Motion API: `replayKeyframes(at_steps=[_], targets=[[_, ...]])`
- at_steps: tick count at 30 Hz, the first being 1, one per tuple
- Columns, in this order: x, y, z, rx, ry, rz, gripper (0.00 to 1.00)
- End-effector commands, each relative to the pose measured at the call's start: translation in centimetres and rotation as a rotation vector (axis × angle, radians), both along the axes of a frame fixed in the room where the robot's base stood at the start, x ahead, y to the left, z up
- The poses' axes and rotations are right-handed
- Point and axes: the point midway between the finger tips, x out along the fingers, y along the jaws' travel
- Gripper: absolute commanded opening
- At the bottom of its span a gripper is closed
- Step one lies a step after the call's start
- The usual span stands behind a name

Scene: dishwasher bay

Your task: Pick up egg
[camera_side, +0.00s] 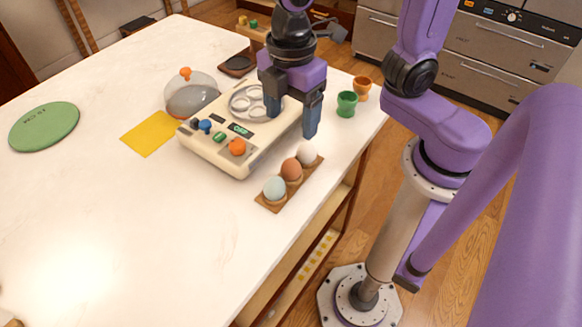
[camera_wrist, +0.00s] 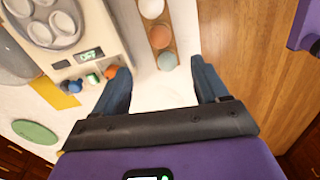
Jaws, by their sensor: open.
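Three eggs stand in a row in a wooden holder (camera_side: 264,201) at the table's right edge: a pale blue egg (camera_side: 274,189), a brown egg (camera_side: 291,170) and a white egg (camera_side: 306,153). In the wrist view, the white egg (camera_wrist: 151,8) is farthest, then the brown egg (camera_wrist: 161,37), then the blue egg (camera_wrist: 167,61). My gripper (camera_side: 292,116) is open and empty, pointing down beside the egg cooker, above and behind the holder in the side view. In the wrist view the blue egg appears between my fingertips (camera_wrist: 160,70), with no visible contact.
The cream egg cooker (camera_side: 250,160), with a round metal egg tray (camera_side: 246,101), stands close to the eggs. Its clear lid (camera_side: 190,96) and a yellow cloth (camera_side: 152,132) lie to the left. Green (camera_side: 347,104) and orange (camera_side: 362,88) cups stand behind.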

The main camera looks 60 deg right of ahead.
Motion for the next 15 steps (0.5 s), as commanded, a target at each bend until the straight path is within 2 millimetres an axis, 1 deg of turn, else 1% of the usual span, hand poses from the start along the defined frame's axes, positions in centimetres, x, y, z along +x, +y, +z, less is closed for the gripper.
replayKeyframes(at_steps=[1, 9, 12, 15], targets=[[-0.1, -0.1, -1.1, -0.006, 0.004, -0.001, 0.73], [-0.1, -0.1, -5.7, -0.006, 0.004, -0.001, 0.73], [-0.1, -0.1, -6.9, -0.004, 0.002, -0.001, 0.73], [0.0, -0.1, -7.6, -0.002, 0.001, -0.002, 0.73]])
